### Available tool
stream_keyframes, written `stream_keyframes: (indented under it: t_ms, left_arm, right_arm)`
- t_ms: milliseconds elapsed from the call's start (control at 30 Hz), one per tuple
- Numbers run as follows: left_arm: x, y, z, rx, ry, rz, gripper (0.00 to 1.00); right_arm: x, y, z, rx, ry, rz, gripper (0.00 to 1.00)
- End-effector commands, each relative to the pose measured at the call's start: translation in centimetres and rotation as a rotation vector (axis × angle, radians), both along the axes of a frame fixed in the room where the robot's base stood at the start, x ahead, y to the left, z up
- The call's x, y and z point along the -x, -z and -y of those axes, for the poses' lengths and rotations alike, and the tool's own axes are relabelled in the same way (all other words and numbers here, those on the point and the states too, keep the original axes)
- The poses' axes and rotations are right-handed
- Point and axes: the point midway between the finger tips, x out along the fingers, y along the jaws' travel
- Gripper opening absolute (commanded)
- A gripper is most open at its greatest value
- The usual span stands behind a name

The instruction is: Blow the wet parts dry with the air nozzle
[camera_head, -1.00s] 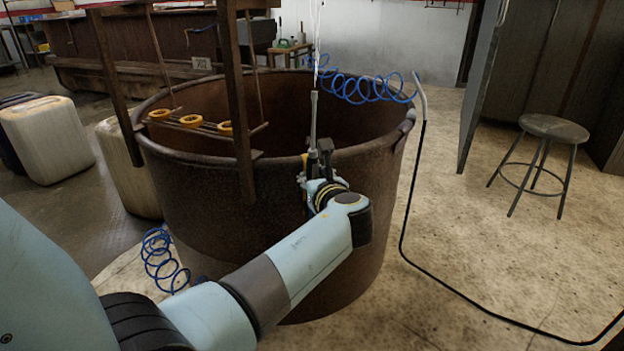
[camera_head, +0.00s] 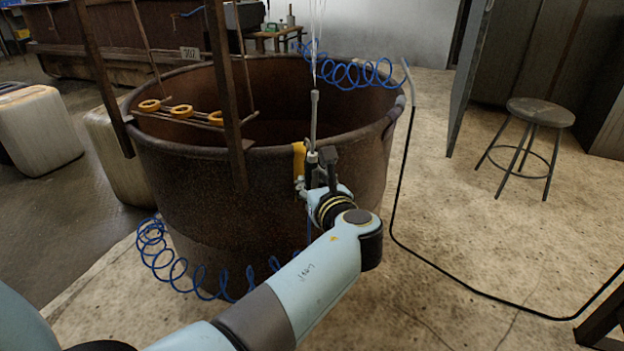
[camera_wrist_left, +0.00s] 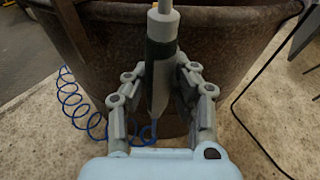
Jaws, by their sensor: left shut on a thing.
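My left gripper (camera_head: 322,172) is shut on the air nozzle (camera_head: 315,115), held upright at the near right side of the vat. The nozzle tip points up, and thin white streaks rise above it. In the left wrist view, the dark and grey nozzle body (camera_wrist_left: 160,60) sits between the two fingers of my left gripper (camera_wrist_left: 160,85). Wetness is too small to tell. My right gripper is not in view.
Another blue coil (camera_head: 360,74) is behind.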

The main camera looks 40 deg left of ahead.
Motion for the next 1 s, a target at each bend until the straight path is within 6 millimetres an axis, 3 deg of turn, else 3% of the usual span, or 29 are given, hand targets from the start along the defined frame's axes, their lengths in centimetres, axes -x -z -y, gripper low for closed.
stream_keyframes:
  t_ms: [33,267,700,1000]
  left_arm:
    - [0.3,0.5,0.7,0.014,0.0,-0.006,0.0]
    - [0.0,0.6,0.2,0.014,0.001,-0.009,0.0]
    - [-4.0,0.5,-5.0,0.008,0.001,-0.006,0.0]
    - [-4.6,0.2,-5.9,0.008,0.001,-0.003,0.0]
  right_arm:
    - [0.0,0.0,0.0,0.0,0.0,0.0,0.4]
    - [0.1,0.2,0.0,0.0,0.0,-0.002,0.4]
    - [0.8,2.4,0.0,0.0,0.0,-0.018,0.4]
    - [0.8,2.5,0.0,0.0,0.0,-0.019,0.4]
